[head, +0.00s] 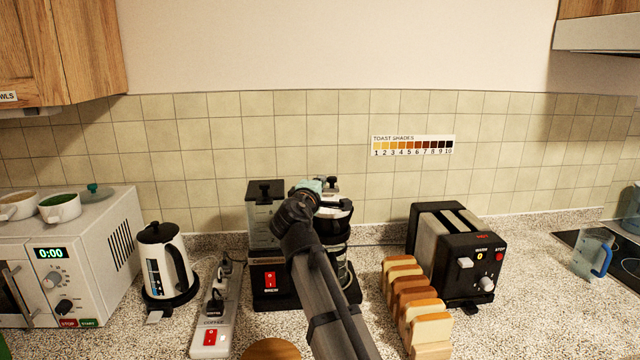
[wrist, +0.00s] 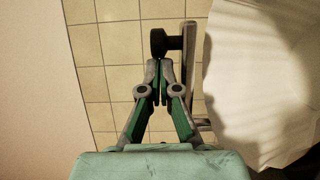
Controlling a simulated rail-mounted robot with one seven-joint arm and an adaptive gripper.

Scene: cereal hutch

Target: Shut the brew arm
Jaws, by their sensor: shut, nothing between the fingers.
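The coffee maker (head: 270,277) stands in the middle of the counter in the head view, with a dark tank at its left and a glass jug partly hidden behind my arm. My gripper (head: 310,192) is over its top, beside the black-rimmed filter basket (head: 334,207). In the wrist view my gripper (wrist: 158,66) is shut and empty. Its tips are close to a black knob (wrist: 158,42) on a grey bar (wrist: 190,75); I cannot tell whether they touch. A white fluted paper filter (wrist: 250,75) fills the right side. Which part is the brew arm is unclear.
A power strip (head: 217,315) and kettle (head: 165,262) stand left of the coffee maker, with a microwave (head: 95,250) beyond. A bread rack (head: 415,305) and toaster (head: 455,255) stand close on the right. The tiled wall (head: 210,150) is close behind.

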